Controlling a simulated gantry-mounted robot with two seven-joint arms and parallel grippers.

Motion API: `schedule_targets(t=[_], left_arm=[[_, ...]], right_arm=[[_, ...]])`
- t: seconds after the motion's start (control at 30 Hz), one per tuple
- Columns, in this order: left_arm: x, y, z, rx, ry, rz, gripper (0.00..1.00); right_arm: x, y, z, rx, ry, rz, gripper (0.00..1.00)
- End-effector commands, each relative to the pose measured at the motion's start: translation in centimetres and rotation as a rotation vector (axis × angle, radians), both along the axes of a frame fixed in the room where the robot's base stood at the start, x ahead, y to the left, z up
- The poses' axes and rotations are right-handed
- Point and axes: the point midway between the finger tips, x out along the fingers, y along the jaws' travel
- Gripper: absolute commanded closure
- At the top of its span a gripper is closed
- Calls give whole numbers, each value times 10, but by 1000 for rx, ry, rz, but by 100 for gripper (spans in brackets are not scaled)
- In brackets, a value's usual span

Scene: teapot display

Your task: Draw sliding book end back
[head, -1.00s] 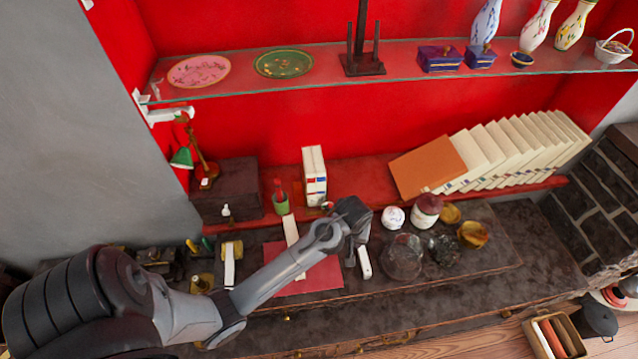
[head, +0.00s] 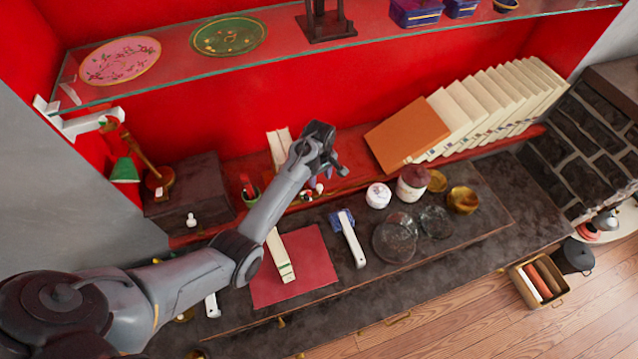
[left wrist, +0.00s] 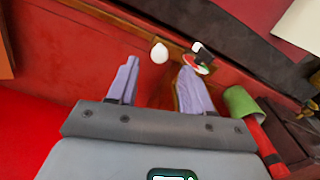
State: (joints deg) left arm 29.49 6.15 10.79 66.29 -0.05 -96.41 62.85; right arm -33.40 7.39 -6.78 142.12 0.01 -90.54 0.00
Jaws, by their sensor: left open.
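A row of cream books (head: 490,115) leans on the red ledge at the back right in the head view. A flat orange-brown panel (head: 408,135) leans at its left end; I cannot tell whether it is a book or the book end. My left gripper (head: 328,174) is over the red ledge, left of this panel and apart from it. A white upright box or book (head: 279,145) stands behind my left arm, partly hidden. In the left wrist view the two fingers of my left gripper (left wrist: 160,88) are spread, with nothing held between them. My right gripper is out of view.
Small items (head: 312,192) lie on the ledge below my gripper. A green cup (left wrist: 240,102) is near one finger. Jars and glass dishes (head: 395,238) stand on the dark cabinet top. A glass shelf (head: 200,85) runs above. The ledge before the panel looks clear.

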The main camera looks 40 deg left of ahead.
Motion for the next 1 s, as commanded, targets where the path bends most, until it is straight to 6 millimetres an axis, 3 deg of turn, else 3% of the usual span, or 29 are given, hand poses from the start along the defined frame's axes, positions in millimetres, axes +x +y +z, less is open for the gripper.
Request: schedule_targets(t=[0.3, 0.73, 0.77, 1.0], left_arm=[[0, 0, -40, 0, 1, -1, 50], [0, 0, -48, 1, -1, 0, 50], [0, 0, -48, 1, -1, 0, 51], [0, 0, -47, 1, -1, -1, 88]], right_arm=[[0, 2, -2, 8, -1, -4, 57], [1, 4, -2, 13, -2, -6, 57], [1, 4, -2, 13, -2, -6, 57], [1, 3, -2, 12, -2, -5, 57]])
